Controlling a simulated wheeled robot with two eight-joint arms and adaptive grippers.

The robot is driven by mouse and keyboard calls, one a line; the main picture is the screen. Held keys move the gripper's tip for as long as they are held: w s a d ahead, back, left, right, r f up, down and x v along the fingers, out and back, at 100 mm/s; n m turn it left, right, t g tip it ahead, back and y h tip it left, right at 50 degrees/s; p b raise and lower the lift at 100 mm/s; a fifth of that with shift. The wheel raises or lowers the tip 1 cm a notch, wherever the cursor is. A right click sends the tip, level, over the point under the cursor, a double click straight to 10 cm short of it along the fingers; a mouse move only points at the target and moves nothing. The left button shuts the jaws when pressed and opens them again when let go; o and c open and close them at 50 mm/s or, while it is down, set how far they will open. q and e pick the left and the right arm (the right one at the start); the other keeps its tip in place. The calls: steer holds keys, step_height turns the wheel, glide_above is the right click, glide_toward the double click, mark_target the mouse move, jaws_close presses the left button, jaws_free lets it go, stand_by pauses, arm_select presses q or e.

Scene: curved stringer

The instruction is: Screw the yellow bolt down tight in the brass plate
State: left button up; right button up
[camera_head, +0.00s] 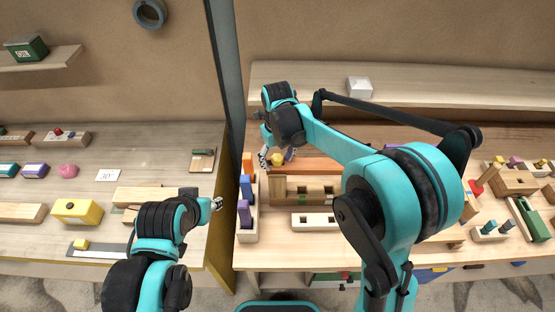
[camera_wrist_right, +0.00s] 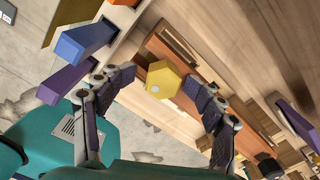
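The yellow bolt's hexagonal head (camera_wrist_right: 163,78) shows between the two fingers of my right gripper (camera_wrist_right: 164,84) in the right wrist view, with a gap on each side. In the head view the yellow bolt (camera_head: 278,159) is a small yellow spot at the fingers of my right gripper (camera_head: 276,157), near the left end of a reddish-brown board. The gripper is open around the head. The bolt's shank is hidden, and I cannot make out the brass plate clearly. My left gripper (camera_head: 217,203) is small in the head view, far from the bolt; its finger opening is unclear.
A wooden rack with orange, blue and purple pegs (camera_head: 245,187) stands left of the bolt. A slotted wooden block (camera_head: 305,190) lies in front of it. A dark upright post (camera_head: 226,80) divides the benches. A shelf with a white box (camera_head: 359,88) is behind.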

steer(key=shift+w+d+n, duration=0.1)
steer(key=shift+n, duration=1.1)
steer(key=n, duration=0.3)
steer(key=shift+w+d+n, duration=0.1)
steer(key=shift+n, duration=0.3)
steer(key=n, duration=0.5)
steer(key=shift+w+n+b, duration=0.1)
steer(key=shift+n+b, duration=0.3)
steer(key=shift+r, duration=0.2)
steer(key=shift+c, duration=0.4)
steer(key=c, duration=1.3)
